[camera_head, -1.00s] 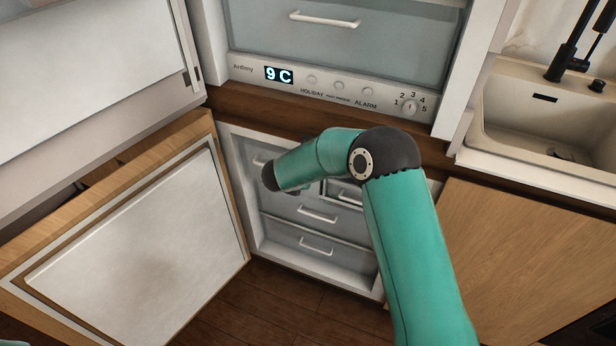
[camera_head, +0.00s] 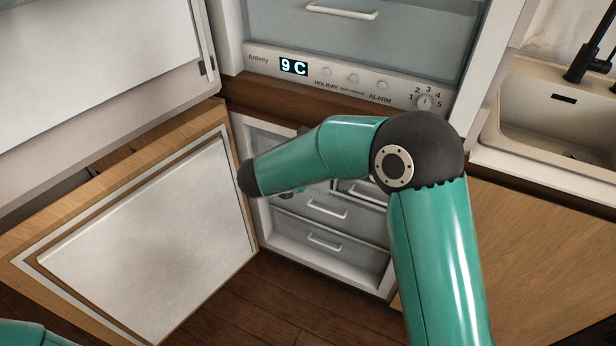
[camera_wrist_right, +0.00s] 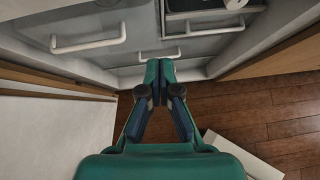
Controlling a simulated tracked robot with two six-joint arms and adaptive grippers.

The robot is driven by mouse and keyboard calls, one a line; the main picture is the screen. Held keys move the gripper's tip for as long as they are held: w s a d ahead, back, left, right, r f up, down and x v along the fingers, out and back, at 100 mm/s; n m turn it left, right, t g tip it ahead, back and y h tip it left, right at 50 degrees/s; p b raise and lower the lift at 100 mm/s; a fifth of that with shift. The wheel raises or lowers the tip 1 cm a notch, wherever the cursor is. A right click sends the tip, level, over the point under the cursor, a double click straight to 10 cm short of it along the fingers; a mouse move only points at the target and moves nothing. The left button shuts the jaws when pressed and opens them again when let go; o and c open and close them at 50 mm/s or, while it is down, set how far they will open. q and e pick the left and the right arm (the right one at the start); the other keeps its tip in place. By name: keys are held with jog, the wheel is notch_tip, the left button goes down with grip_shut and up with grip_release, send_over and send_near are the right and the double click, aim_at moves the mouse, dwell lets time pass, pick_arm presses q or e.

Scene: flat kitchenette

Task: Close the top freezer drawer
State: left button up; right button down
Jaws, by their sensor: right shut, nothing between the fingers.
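The freezer compartment (camera_head: 268,232) stands open below the control panel in the head view. My right arm covers much of its upper part. Two lower drawer fronts with white handles (camera_head: 326,208) (camera_head: 324,242) show below the arm. In the right wrist view, a grey drawer front with a white handle (camera_wrist_right: 88,45) is at upper left. A small compartment with a handle (camera_wrist_right: 216,27) and a dark inside is at upper right. How far the top drawer stands out is unclear. My right gripper (camera_wrist_right: 160,70) is shut and empty, its tips in front of the lower fronts. My left gripper is out of view.
The open freezer door (camera_head: 150,240) stands at the left, close to my right arm. The fridge drawer (camera_head: 350,50) and control panel (camera_head: 340,78) are above. A wooden cupboard front (camera_head: 540,255) and sink (camera_head: 550,115) are at right. Dark floor (camera_head: 260,300) is clear below.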

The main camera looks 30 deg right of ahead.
jog(key=a+f+n+t+h+b, duration=0.1)
jog(key=a+f+t+h+b, duration=0.2)
jog(key=f+b, duration=0.45)
jog(key=a+f+t+h+b, duration=0.3)
jog(key=f+b, duration=0.2)
jog(key=b, duration=0.5)
jog(key=b+x, duration=0.2)
jog(key=x, duration=1.2)
jog(key=shift+w+d+r+b, duration=0.15)
jog(key=shift+w+d+b, duration=0.05)
jog(key=shift+w+b, duration=0.15)
